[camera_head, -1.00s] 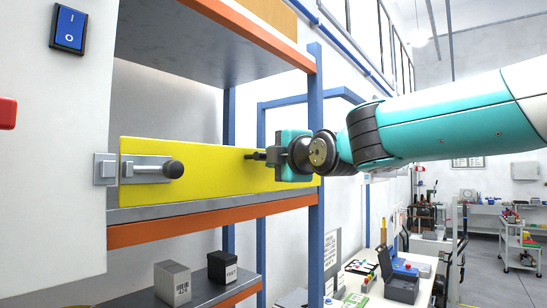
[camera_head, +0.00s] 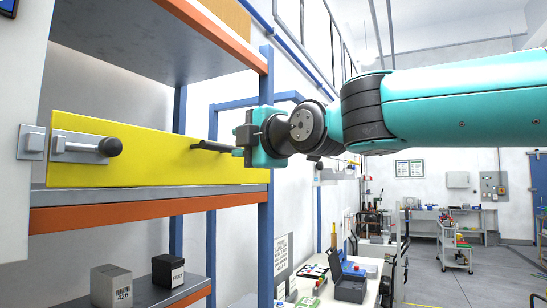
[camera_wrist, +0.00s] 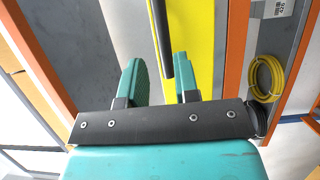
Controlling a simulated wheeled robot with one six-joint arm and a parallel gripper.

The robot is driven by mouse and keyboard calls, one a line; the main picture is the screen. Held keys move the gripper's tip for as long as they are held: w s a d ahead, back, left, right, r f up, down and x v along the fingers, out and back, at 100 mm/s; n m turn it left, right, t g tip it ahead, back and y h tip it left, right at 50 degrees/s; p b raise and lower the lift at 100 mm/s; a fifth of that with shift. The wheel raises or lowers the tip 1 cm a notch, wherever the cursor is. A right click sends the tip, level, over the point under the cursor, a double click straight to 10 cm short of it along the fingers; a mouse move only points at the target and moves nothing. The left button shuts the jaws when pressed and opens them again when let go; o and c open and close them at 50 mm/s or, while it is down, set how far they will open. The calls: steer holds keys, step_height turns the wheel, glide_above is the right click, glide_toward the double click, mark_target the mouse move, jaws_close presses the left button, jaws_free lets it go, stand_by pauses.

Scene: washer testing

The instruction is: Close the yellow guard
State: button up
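The yellow guard (camera_head: 160,165) is a long flat panel standing across the front of the middle shelf. A metal latch plate (camera_head: 75,150) with a dark round knob (camera_head: 110,147) is on its left end, beside a grey catch plate (camera_head: 31,142). A dark bar handle (camera_head: 212,147) sticks out near its right part. My gripper (camera_head: 238,152) is at the outer end of this handle. In the wrist view my gripper (camera_wrist: 158,60) is open, its two teal fingers apart. The handle (camera_wrist: 162,40) shows between them, nearer the right finger; contact is not visible.
Orange and blue shelf frame (camera_head: 263,115) stands close by my gripper. A dark box (camera_head: 168,270) and a grey box (camera_head: 111,286) are on the lower shelf. A bench (camera_head: 318,290) with a tool case is behind. Open floor lies at right.

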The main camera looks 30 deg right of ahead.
steer(key=b+v, duration=0.9)
steer(key=b, duration=0.8)
steer(key=shift+s, duration=0.3)
